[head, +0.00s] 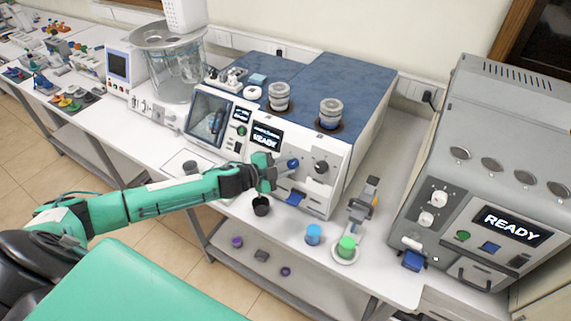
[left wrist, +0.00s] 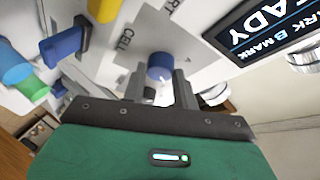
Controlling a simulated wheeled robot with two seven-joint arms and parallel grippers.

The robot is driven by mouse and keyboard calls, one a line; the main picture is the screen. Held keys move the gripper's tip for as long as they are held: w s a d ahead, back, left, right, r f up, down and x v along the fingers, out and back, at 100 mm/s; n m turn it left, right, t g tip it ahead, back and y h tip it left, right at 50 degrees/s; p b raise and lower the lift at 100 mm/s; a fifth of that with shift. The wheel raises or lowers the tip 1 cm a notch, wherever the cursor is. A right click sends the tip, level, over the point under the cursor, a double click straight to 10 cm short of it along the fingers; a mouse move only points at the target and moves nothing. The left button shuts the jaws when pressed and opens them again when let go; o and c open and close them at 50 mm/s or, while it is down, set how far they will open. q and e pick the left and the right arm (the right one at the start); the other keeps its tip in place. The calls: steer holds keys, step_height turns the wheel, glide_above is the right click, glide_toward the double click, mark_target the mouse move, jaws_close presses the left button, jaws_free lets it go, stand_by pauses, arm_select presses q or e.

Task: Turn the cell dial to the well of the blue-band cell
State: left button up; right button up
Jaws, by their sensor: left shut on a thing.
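The cell dial is a blue round knob (head: 293,164) on the front panel of the white analyser with a blue-grey top (head: 302,75). In the left wrist view, the blue knob (left wrist: 160,66) sits beside the printed word CELL and a letter A. My left gripper (head: 274,170) is at the panel; in the left wrist view its fingers (left wrist: 161,86) are shut on the knob. The fingers partly hide the dial's markings, and its exact pointing is unclear. My right gripper is not in view.
A blue handle (head: 295,199) juts out below. A black cup (head: 261,206), blue container (head: 313,234) and green container (head: 347,246) stand in front. A grey machine (head: 487,180) stands right.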

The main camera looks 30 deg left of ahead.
arm_select(q)
steer(key=shift+m+g, duration=0.4)
steer(key=shift+m, duration=0.3)
steer(key=o, duration=1)
steer(key=shift+c, duration=0.2)
steer(key=b+v, duration=0.8)
steer(key=v, duration=0.5)
steer(key=shift+s+a+r, duration=0.15)
steer(key=shift+s, duration=0.1)
